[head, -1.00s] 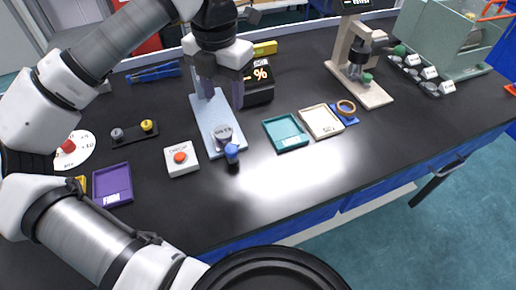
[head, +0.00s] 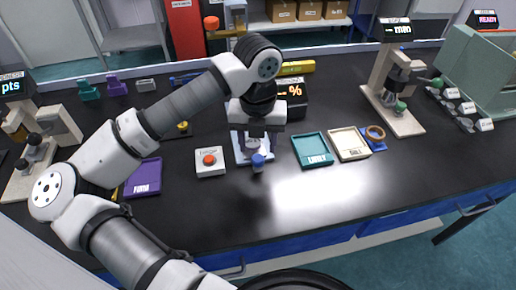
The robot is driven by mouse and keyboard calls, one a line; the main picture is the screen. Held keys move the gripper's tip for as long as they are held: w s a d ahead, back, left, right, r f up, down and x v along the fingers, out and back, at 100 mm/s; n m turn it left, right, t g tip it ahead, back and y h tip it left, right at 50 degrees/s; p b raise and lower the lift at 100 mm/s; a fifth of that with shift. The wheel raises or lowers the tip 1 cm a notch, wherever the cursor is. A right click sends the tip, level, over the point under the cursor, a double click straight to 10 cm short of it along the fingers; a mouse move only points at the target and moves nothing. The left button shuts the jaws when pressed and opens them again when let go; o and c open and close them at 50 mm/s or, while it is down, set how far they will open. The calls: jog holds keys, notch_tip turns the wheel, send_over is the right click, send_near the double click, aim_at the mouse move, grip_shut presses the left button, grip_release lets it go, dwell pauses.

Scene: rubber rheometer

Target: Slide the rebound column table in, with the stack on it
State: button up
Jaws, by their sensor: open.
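The rebound column's pale blue base (head: 238,147) stands on the black bench, mostly hidden behind my gripper. A small grey stack (head: 253,144) shows at its front part, directly below my gripper, with a blue knob (head: 258,162) at the front edge. My gripper (head: 257,132) points down, open, just over or around the stack; I cannot tell whether it touches. The column's display (head: 294,92) with a % sign is behind, to the right. The upright column is hidden by my arm.
A white box with a red button (head: 209,161) stands close on the left. A teal tray (head: 313,151), a cream tray (head: 349,143) and a purple tray (head: 143,177) lie nearby. A beige gauge stand (head: 393,95) is at right. The front bench is clear.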

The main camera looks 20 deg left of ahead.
aim_at(258, 157)
jog(key=shift+f, duration=1.95)
grip_shut()
